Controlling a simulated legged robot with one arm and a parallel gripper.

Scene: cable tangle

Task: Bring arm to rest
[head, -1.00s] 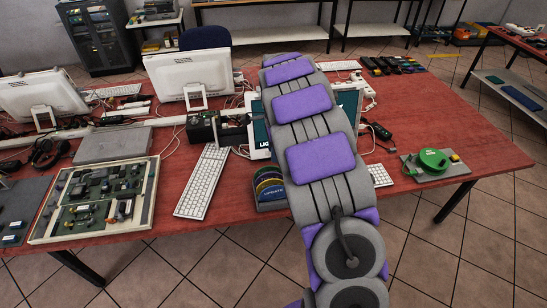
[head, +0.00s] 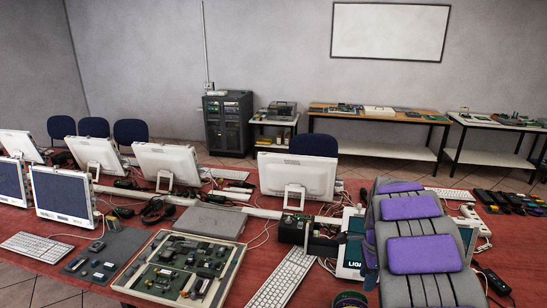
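My arm (head: 425,253), grey with purple pads, rises from the lower right of the head view and reaches over the red table. Its far end lies over the table near a white screen panel marked with letters (head: 350,243). A black piece (head: 325,246) shows at the arm's left side, beside a dark box (head: 292,229); I cannot tell whether it belongs to my gripper. My gripper's fingers are not clearly visible, so their state cannot be read.
The red table (head: 60,215) holds several white monitors (head: 296,174), keyboards (head: 282,278), a framed circuit board tray (head: 180,268) and loose cables. A dark cabinet (head: 228,124) and benches (head: 375,116) stand by the back wall. Black adapters and a power strip lie right of my arm.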

